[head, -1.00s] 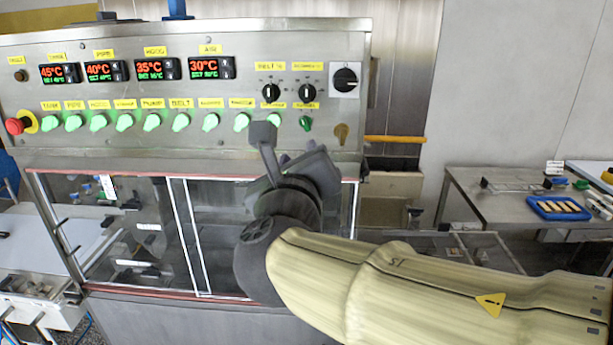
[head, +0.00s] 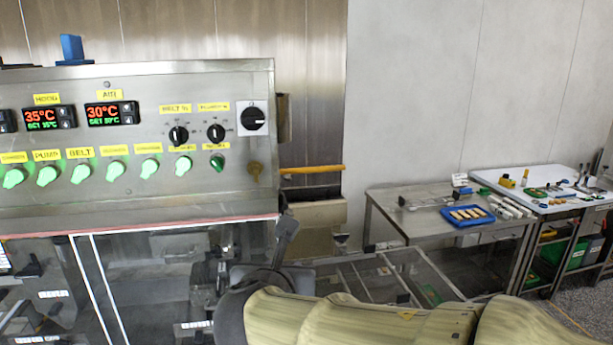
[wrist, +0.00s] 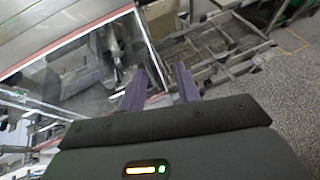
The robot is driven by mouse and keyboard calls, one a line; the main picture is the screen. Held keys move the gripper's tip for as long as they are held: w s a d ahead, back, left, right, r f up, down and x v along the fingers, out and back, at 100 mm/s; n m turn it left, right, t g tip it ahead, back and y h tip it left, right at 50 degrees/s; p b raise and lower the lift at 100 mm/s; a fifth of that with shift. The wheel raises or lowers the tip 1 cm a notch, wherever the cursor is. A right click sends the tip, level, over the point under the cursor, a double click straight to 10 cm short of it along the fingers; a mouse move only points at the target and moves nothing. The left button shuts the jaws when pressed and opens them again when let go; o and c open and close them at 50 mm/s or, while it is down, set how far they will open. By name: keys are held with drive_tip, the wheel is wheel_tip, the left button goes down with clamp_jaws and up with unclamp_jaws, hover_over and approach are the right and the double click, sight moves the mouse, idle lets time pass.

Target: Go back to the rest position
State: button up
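My gripper shows in the wrist view (wrist: 160,88), with its two grey-purple fingers apart and nothing between them. In the head view part of my gripper (head: 285,240) sticks up in front of the machine's lower right corner; its fingertips are not clear there. My arm, in a yellowish cover, runs along the bottom of the head view. The enrober machine (head: 140,200) stands at the left with its panel of knobs and displays. Its clear guard (wrist: 85,70) lies beyond the fingers in the wrist view.
A steel table (head: 400,225) at the right holds a blue tray (head: 467,215) of light bars. A white-topped bench (head: 560,204) with small items stands farther right. A low metal frame (head: 375,275) sits beside the machine. Floor shows at the lower right.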

drive_tip(key=s+d+f+m+g, duration=0.2)
drive_tip(key=d+f+m, duration=0.5)
drive_tip(key=m, duration=0.5)
drive_tip(key=s+d+f+m+g, duration=0.3)
drive_tip(key=d+f+m+g, duration=0.2)
drive_tip(key=d+f+m, duration=0.2)
drive_tip(key=s+d+f+m+g, duration=0.3)
drive_tip(key=d+f+m, duration=0.3)
drive_tip(key=f+m, duration=0.4)
drive_tip(key=m, duration=0.6)
drive_tip(key=shift+d+f+m, duration=0.25)
drive_tip(key=shift+d+m, duration=0.05)
drive_tip(key=shift+d, duration=0.1)
